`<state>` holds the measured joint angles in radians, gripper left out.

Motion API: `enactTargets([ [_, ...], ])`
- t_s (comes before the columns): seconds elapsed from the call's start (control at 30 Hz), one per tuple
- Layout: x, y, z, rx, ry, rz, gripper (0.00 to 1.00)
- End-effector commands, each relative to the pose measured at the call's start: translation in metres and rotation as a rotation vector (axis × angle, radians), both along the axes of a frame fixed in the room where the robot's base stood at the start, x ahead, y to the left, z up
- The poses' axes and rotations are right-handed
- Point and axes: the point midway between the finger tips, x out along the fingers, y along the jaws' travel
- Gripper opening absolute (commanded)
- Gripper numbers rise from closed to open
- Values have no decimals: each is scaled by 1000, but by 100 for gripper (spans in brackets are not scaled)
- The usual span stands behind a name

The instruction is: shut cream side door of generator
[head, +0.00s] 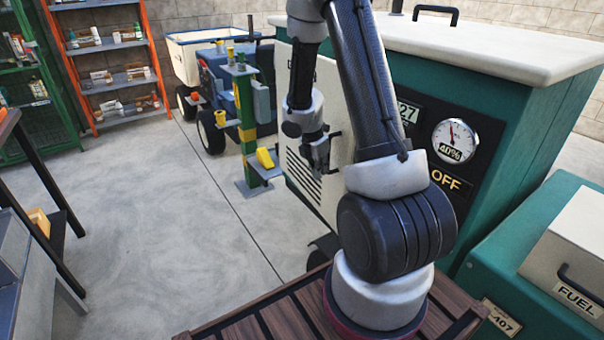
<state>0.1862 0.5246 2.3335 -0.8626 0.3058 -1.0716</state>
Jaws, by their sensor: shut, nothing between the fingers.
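The generator is a large teal box (515,130) with a cream lid (470,38). Its cream side door (299,180), with dark louvre slots, shows on its left side. My arm covers much of the door, and I cannot tell from this view how far it stands from the frame. A dark handle (334,134) shows on the door, just beside my gripper. My gripper (320,166) hangs pointing down in front of the door, shut and empty. I cannot tell whether it touches the door.
A green post stand (245,130) with yellow parts is left of the door. A blue cart (215,80) is behind it. An orange shelf (112,65) stands at the back left. A teal fuel box (530,270) is at the lower right.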

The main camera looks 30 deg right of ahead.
Motion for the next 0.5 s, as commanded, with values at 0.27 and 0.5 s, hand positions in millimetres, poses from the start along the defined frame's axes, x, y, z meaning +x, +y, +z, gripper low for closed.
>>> enactTargets([
  [0.27, -9, -50, 0, 0, 0, 92, 0],
  [0.5, -10, -63, 0, -2, 1, 113, 0],
])
